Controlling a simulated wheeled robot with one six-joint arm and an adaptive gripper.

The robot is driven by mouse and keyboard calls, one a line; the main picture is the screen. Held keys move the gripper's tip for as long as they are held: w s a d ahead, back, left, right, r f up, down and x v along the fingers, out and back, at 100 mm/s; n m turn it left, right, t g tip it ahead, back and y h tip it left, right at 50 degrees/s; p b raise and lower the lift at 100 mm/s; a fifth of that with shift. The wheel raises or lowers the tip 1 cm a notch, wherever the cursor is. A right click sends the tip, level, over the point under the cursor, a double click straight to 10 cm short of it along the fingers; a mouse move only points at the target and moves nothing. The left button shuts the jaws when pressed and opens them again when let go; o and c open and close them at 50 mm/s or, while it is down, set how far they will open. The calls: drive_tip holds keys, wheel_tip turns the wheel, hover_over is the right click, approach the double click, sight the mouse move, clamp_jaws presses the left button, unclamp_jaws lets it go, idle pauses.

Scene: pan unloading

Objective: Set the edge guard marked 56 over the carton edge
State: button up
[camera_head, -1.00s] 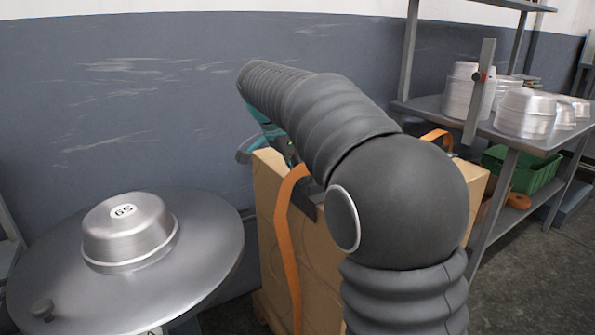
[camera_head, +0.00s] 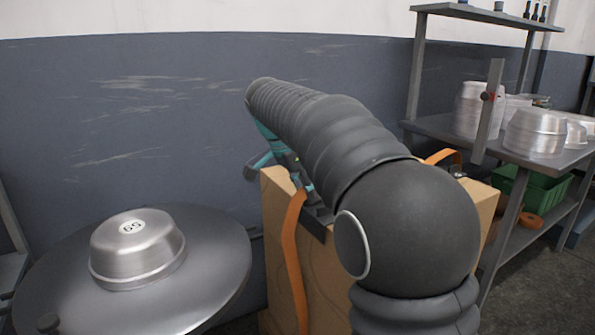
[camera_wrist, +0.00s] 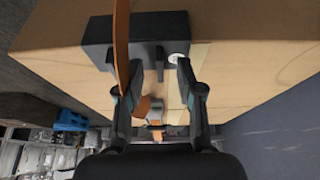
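A black edge guard (camera_wrist: 150,28) with a small white round mark lies on the top edge of the cardboard carton (camera_wrist: 235,60) in the wrist view; the number on the mark is not legible. An orange strap (camera_wrist: 122,40) crosses the guard. In the head view part of the guard (camera_head: 318,222) shows on the carton's (camera_head: 275,190) near top edge, beside the strap (camera_head: 293,250). My gripper (camera_wrist: 160,65) has its fingers apart, one on each side of a thin dark upright part at the guard. I cannot tell whether they touch it. My arm hides much of the carton top.
An upturned metal pan (camera_head: 137,250) with a number label sits on a round metal table (camera_head: 215,285) at the left. A metal rack (camera_head: 440,128) with stacked pans (camera_head: 535,132) and a green crate (camera_head: 535,187) stands at the right. A wall closes off the back.

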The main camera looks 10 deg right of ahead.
drive_tip(key=v, duration=1.1)
drive_tip(key=w+a+f+n+t+y, duration=0.1)
drive_tip(key=w+a+f+n, duration=0.15)
drive_tip(key=f+n, duration=0.3)
drive_tip(key=s+f+n+y, duration=0.1)
drive_tip(key=s+f+n, duration=0.3)
drive_tip(key=f+n, duration=0.2)
drive_tip(key=s+d+f+n+t, duration=0.1)
drive_tip(key=s+d+f, duration=0.1)
drive_tip(key=s, duration=0.7)
drive_tip(key=s+d+f+n+t+y, duration=0.1)
drive_tip(key=s+f, duration=0.3)
drive_tip(key=s, duration=0.5)
drive_tip(key=s+d+f+n+t+y+p, duration=0.1)
drive_tip(key=s+d+f, duration=0.2)
drive_tip(key=s, duration=0.6)
drive_tip(key=shift+s+d+f, duration=0.2)
drive_tip(key=shift+s+d, duration=0.05)
drive_tip(key=shift+d, duration=0.2)
